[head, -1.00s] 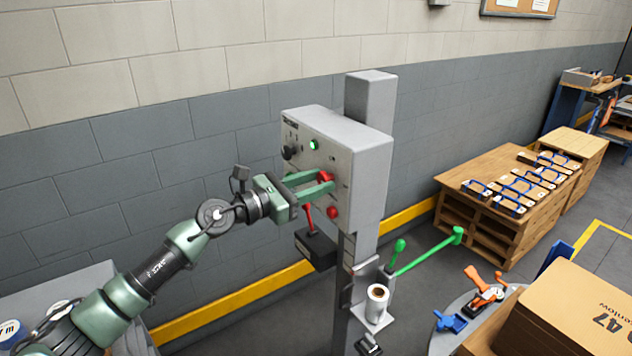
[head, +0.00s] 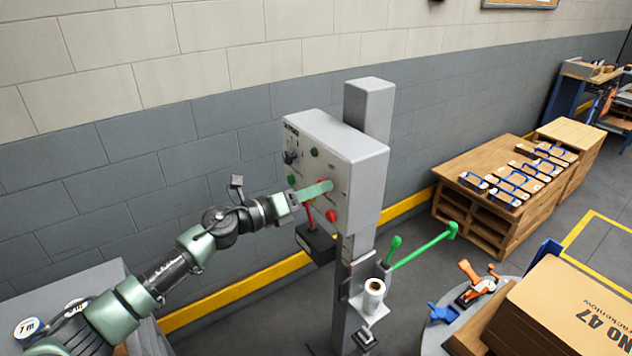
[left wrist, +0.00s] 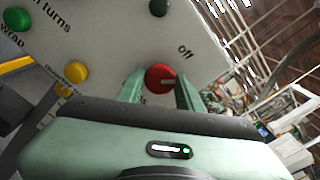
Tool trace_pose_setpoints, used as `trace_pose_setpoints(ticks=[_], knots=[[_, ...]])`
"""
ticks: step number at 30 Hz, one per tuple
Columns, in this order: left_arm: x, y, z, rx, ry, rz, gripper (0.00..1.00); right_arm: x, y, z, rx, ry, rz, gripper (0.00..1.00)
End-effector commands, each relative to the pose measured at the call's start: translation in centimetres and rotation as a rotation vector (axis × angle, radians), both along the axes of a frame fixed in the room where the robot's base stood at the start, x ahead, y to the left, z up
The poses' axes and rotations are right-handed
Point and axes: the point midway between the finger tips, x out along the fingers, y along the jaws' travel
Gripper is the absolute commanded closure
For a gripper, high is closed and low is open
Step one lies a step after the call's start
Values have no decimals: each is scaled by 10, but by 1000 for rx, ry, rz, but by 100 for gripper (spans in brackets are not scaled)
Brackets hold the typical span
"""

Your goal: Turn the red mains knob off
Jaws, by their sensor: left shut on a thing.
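The red mains knob (left wrist: 160,78) is on the grey control box (head: 360,165) on a post. In the left wrist view it sits between the two green fingers of my left gripper (left wrist: 159,92), which is shut on it. The word "off" is printed beyond the knob. A pale mark shows on the knob's right part. In the head view my left gripper (head: 328,187) is seen edge-on against the panel and mostly hides the knob. The round lamp (head: 314,152) near the panel top is dark green and looks unlit. My right gripper is not in view.
A red button (head: 331,216) sits below the knob, and a black knob (head: 291,157) and green button (head: 292,180) at the panel's left. A green bar (head: 425,247) juts right from the post.

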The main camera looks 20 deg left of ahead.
Motion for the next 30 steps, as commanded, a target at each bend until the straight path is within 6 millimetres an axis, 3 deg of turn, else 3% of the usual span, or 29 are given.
trace_pose_setpoints(ticks=[15, 30], knots=[[0, 1, 2, -367, 288, 2, 100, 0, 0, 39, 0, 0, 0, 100], [0, 0, 0, -543, 424, -1, 100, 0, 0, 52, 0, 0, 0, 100]])
